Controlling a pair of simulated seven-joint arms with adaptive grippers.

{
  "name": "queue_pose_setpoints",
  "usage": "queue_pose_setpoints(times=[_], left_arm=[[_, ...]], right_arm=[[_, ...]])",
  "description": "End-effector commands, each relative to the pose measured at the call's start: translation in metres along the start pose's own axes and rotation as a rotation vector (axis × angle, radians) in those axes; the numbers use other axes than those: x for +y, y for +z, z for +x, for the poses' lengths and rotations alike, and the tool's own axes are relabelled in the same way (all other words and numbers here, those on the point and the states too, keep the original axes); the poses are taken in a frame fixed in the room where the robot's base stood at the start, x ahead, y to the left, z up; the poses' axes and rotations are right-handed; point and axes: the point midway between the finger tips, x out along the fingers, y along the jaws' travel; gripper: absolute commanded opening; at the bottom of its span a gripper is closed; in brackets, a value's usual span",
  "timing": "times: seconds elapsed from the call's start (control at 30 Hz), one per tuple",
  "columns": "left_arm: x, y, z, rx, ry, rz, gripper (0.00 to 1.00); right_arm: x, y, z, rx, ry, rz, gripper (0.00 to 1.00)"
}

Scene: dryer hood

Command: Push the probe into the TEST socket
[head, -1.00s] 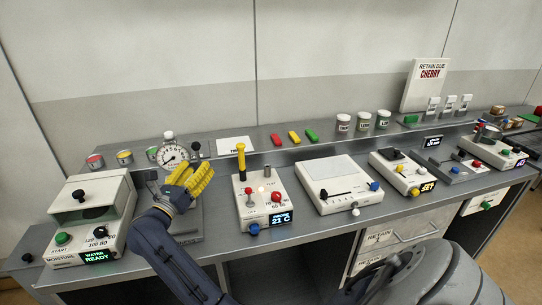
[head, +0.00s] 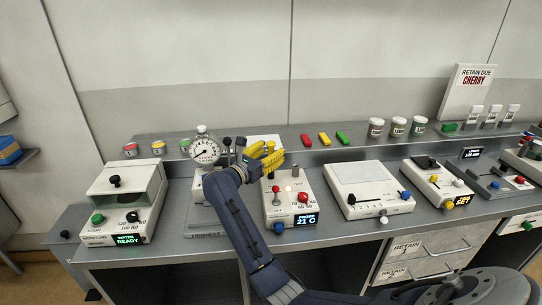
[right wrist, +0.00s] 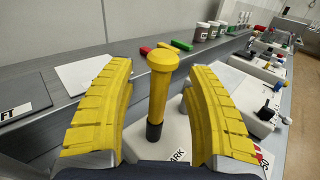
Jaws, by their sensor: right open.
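The probe is a yellow rod with a wide cap and a black lower end. In the right wrist view the probe (right wrist: 160,85) stands upright on the white probe unit at a label ending in "ARK". My right gripper (right wrist: 163,78) is open, with one yellow finger on each side of the probe and visible gaps to both. In the head view the right gripper (head: 266,154) is over the back left of the probe unit (head: 290,205), whose display reads 21 C, and largely hides the probe. I cannot make out the TEST socket. My left gripper is not in view.
The probe unit carries a red-knobbed lever (head: 276,189), a red knob (head: 303,197) and a blue knob (head: 279,227). A dial gauge (head: 205,151) stands to the left. A white unit with a slider (head: 365,185) stands to the right. Red, yellow and green pieces lie on the shelf behind.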

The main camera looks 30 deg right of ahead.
Motion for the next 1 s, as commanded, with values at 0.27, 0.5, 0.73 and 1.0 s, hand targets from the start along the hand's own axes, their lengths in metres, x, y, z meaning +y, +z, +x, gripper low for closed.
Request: queue_pose_setpoints(times=[0.27,0.5,0.73,1.0], left_arm=[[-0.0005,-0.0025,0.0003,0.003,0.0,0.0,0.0],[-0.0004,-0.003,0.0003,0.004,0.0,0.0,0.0],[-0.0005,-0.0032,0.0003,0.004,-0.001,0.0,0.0],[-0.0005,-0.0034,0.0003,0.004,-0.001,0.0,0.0]], right_arm=[[0.0002,-0.0004,0.0035,0.001,0.001,0.0,0.54],[0.0002,-0.0004,0.0033,0.001,0.0,-0.001,0.35],[0.0001,-0.0003,0.0032,0.001,0.0,-0.001,0.08],[0.0002,0.0005,0.0032,-0.001,0.0,0.0,0.0]])
